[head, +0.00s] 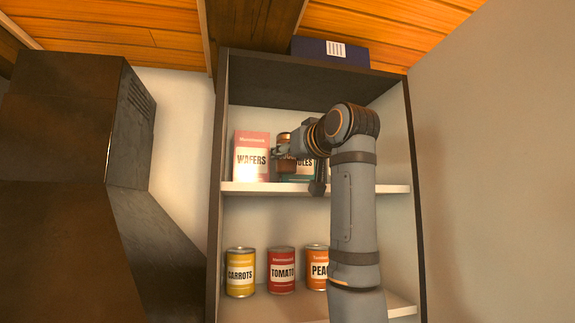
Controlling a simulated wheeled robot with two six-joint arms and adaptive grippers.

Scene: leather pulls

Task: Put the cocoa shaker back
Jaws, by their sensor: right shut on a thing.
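The brown cocoa shaker (284,139) is at the upper shelf, just right of the wafers box. My right gripper (283,154) is shut on it and covers part of its label. The shaker looks upright. I cannot tell whether its base touches anything. My right arm rises from below in front of the cabinet and bends left at the top to reach the shelf. My left gripper is not in view.
The upper shelf (245,188) holds a pink and white wafers box (252,157) and a partly hidden box behind my gripper. The lower shelf has carrots (240,273), tomato (281,271) and peach (317,268) cans. A dark blue box (330,50) lies on top. A dark range hood (70,130) stands left.

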